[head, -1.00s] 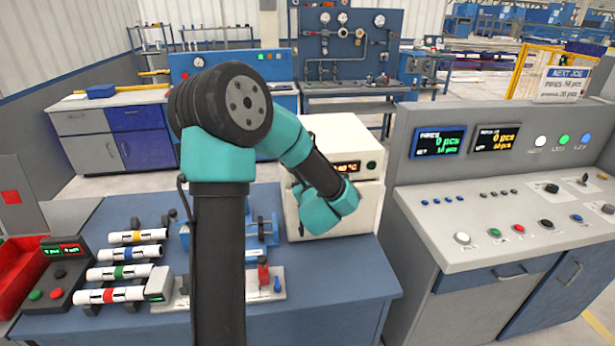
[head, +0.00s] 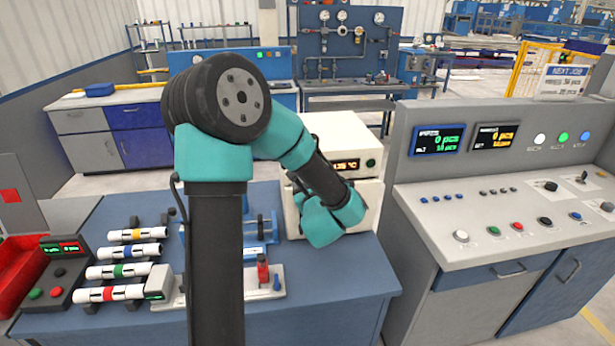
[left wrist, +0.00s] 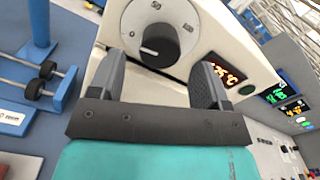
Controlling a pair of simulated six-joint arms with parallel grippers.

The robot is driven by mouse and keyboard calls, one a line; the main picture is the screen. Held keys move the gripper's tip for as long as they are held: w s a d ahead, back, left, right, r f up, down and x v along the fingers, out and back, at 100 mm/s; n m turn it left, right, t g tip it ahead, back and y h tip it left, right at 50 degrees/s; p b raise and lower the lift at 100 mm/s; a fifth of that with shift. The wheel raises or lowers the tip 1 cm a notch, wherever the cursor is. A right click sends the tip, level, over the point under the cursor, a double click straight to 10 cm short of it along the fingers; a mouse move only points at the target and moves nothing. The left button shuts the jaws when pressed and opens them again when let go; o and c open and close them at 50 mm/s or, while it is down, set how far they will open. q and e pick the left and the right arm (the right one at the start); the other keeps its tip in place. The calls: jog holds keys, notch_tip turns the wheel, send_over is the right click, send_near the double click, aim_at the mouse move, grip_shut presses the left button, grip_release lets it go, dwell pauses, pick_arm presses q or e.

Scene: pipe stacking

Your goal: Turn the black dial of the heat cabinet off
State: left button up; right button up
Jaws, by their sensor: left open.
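The heat cabinet (head: 366,198) is a cream box at the back of the blue table, partly hidden behind my arm in the head view. Its black dial (left wrist: 160,46) shows in the left wrist view, on a white disc with printed marks; a pale pointer line faces lower left. A lit orange temperature display (left wrist: 222,78) and a green button sit right of the dial. My left gripper (left wrist: 158,80) is open, its two fingers on either side below the dial, with nothing between them. Whether they touch the cabinet I cannot tell. My right gripper is not in view.
Several white pipes with coloured bands (head: 125,270) lie in holders at the table's left, near a red bin (head: 20,270). A stand with rollers (left wrist: 45,80) is left of the gripper. A grey control console (head: 500,225) stands right. The table's front right is clear.

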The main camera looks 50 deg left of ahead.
pick_arm(q)
jog(key=v, duration=1.3)
